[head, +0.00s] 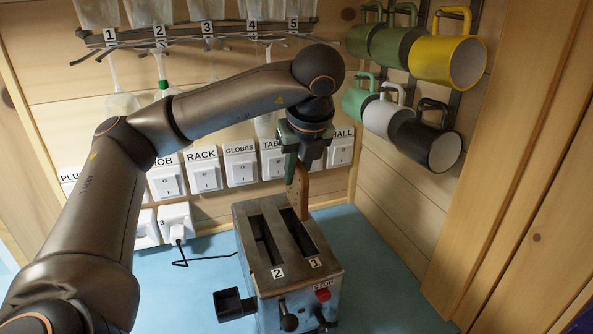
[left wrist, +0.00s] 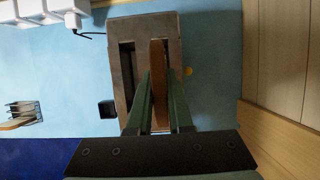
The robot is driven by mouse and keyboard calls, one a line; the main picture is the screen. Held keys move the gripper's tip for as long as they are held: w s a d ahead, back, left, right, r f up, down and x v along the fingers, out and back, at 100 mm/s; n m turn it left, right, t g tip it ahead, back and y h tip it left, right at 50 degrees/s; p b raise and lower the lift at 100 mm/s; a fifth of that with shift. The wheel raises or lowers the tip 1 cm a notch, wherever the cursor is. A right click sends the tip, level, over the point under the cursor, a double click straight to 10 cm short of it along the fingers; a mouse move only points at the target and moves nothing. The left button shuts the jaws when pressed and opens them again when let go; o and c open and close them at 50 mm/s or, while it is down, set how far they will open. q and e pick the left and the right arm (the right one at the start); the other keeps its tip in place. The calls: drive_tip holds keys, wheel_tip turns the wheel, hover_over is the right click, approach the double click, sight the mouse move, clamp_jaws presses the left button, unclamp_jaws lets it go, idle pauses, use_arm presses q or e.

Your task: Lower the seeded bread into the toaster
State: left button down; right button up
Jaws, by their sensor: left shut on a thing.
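The toaster (head: 284,250) stands on the blue counter with two long slots, labelled 1 and 2. Its grey top also shows in the left wrist view (left wrist: 122,75). My left gripper (head: 302,153) is above the toaster's far end, shut on a brown bread slice (head: 298,193) held on edge. The slice's lower edge is at the far part of slot 1; I cannot tell how deep it sits. In the left wrist view the slice (left wrist: 157,60) lies between the green fingers (left wrist: 158,85), lined up along the right-hand slot. Slot 2 (head: 263,238) looks empty. My right gripper is not in view.
Labelled switches (head: 241,167) and a plugged-in cord (head: 190,262) are on the wall behind. Mugs (head: 430,145) hang at the right. Bottles hang from a numbered rack (head: 190,42) above. A small rack (left wrist: 22,113) stands at the left in the wrist view.

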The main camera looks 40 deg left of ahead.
sight(306, 185)
use_arm(q)
drive_tip(key=shift+s+d+f+b, duration=0.1)
drive_tip(key=shift+s+f+b, duration=0.05)
drive_tip(key=shift+f+b, duration=2.75)
drive_tip(key=shift+s+d+f+b, duration=0.1)
drive_tip(key=shift+f+b, duration=2.3)
drive_tip(key=shift+f, duration=1)
drive_tip(key=c, duration=0.8)
unclamp_jaws()
drive_tip(key=shift+d+f, duration=0.1)
drive_tip(key=shift+o, duration=0.2)
drive_tip(key=shift+r, duration=0.45)
drive_tip(key=shift+t, duration=0.4)
drive_tip(key=p+v, duration=0.2)
drive_tip(key=v, duration=0.2)
drive_tip(key=p+v, duration=0.1)
drive_tip(key=v, duration=0.4)
drive_tip(key=w+p+v, duration=0.1)
drive_tip(key=p+v, duration=0.1)
drive_tip(key=v, duration=0.2)
drive_tip(key=shift+r+p, duration=0.35)
drive_tip(key=shift+r, duration=0.2)
